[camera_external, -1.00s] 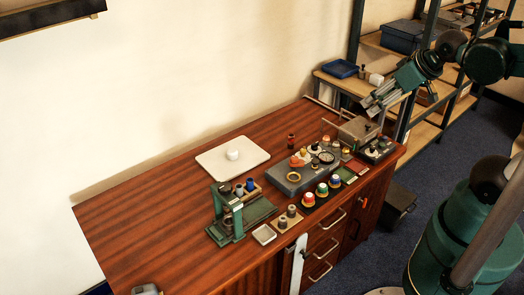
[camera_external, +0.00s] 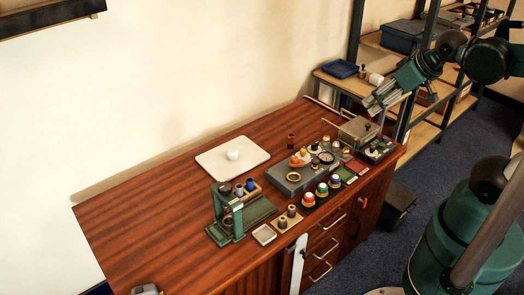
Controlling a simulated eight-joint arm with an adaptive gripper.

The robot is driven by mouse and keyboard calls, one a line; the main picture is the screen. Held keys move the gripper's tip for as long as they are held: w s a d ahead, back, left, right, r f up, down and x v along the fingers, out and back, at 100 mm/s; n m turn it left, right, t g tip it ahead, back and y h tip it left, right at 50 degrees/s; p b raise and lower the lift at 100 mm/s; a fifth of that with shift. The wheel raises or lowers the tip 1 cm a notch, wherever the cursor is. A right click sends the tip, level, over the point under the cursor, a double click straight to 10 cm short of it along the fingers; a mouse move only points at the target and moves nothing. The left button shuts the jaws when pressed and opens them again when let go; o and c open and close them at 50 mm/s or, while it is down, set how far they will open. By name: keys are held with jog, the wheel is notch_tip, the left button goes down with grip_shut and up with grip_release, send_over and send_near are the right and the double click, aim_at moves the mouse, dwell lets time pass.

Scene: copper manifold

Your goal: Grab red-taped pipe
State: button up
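A short piece with a red band and white top (camera_external: 308,199) stands at the front of the wooden workbench (camera_external: 150,210). It is the leftmost of a row, beside a green-banded piece (camera_external: 322,189) and a blue-banded piece (camera_external: 335,182). It looks like the red-taped pipe, but it is too small to be certain. My gripper (camera_external: 371,106) hangs in the air above the bench's right end, well up and to the right of this row. Its fingers look apart, with nothing visible between them.
Behind the row is a grey block (camera_external: 286,185) with fittings. A green press (camera_external: 229,215) stands to the left, and a white tray (camera_external: 212,163) lies behind. A metal box (camera_external: 358,130) is below my gripper. The bench's left part is mostly clear.

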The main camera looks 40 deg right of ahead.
jog(key=shift+w, duration=0.1)
jog(key=n+g+b, duration=0.2)
jog(key=n+g, duration=0.5)
jog(key=n, duration=0.9)
send_over(291, 135)
jog(key=f, duration=2.7)
jog(key=shift+s+a, duration=0.1)
jog(key=shift+s, duration=0.2)
jog(key=shift+w+f, duration=0.2)
jog(key=shift+f, duration=0.35)
jog(key=shift+f+b, duration=0.35)
jog(key=shift+f, duration=0.95)
